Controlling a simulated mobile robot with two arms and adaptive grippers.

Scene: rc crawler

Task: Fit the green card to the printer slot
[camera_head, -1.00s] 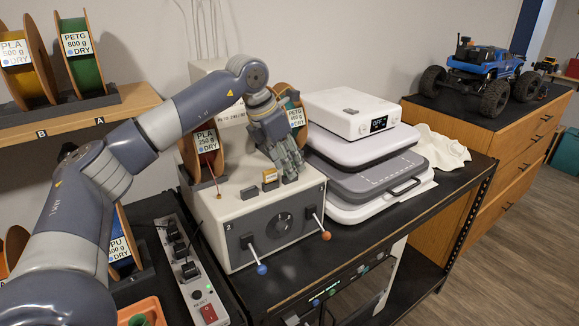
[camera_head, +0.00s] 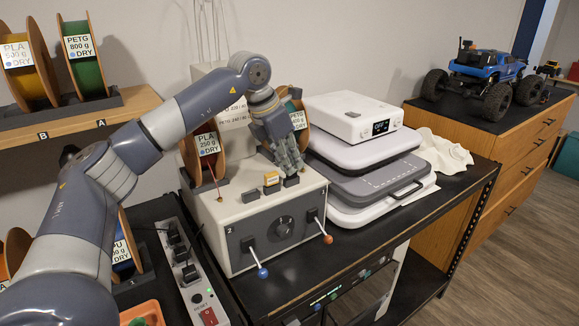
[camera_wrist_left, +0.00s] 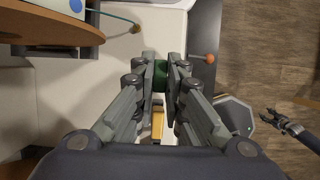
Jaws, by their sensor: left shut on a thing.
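The printer (camera_head: 222,228) is a pale box with a grey front panel, a knob and two levers. Small dark slot blocks stand along its top: a left one (camera_head: 250,195), a middle one with a yellow card (camera_head: 271,177), and a right one (camera_head: 291,181). My left gripper (camera_head: 292,172) is just behind and above the right block. In the wrist view its fingers are shut on the green card (camera_wrist_left: 160,76), above the printer top. The fingers hide the card in the head view. My right gripper (camera_wrist_left: 272,117) shows small at the wrist view's right; its opening is unclear.
Filament spools, one labelled PLA (camera_head: 207,150), stand close behind the printer and left gripper. Stacked flat cases with a white device (camera_head: 352,115) stand to the right. A power strip (camera_head: 190,270) lies left. A blue crawler (camera_head: 485,75) sits on the far cabinet.

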